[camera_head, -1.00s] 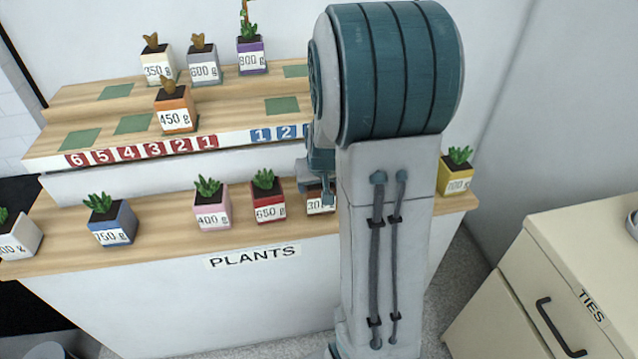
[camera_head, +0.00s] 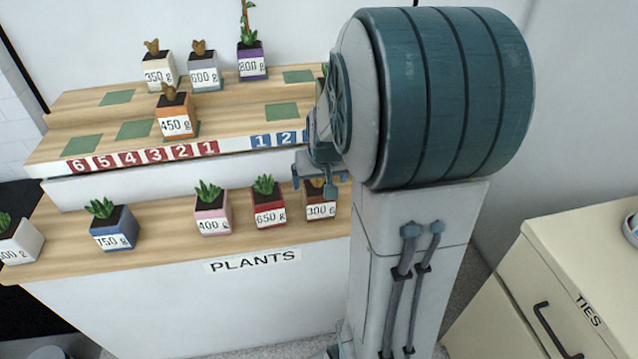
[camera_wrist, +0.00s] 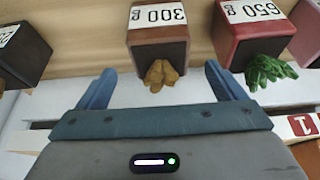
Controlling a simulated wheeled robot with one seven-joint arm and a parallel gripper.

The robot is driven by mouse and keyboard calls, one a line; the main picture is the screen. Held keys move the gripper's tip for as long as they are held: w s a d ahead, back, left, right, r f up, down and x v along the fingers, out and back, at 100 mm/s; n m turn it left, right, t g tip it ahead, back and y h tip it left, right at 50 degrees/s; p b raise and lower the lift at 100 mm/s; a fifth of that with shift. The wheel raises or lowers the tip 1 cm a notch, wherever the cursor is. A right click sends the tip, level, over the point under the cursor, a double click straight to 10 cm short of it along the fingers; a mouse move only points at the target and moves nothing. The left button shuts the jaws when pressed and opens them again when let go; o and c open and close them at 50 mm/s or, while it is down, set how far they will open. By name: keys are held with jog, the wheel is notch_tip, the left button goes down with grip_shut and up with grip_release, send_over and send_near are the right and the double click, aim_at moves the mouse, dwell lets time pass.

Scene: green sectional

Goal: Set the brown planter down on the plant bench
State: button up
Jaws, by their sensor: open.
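The brown planter (camera_head: 320,209), labelled 300 g, stands upright on the plant bench (camera_head: 160,246), right of the red planter. My gripper (camera_head: 318,187) is just above and behind it in the head view, partly covering its top. The wrist view shows the brown planter (camera_wrist: 157,45) with a tan, stubby plant beyond my open, empty fingers (camera_wrist: 160,88), centred on the gap between them and apart from both.
The red 650 g planter (camera_wrist: 252,38) is close beside the brown one; a dark planter (camera_wrist: 20,55) is on its other side. The two-step shelf (camera_head: 120,150) with numbered labels rises behind the bench. A cream cabinet (camera_head: 565,270) stands at the right.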

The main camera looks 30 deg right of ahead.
jog(key=d+v, duration=0.1)
jog(key=v, duration=0.5)
jog(key=s+a+n+g+y, duration=0.1)
jog(key=s+a+n+g, duration=0.1)
jog(key=s+a, duration=1.2)
jog(key=shift+s+r+n, duration=0.2)
jog(key=shift+r+n, duration=0.05)
jog(key=shift+n, duration=0.35)
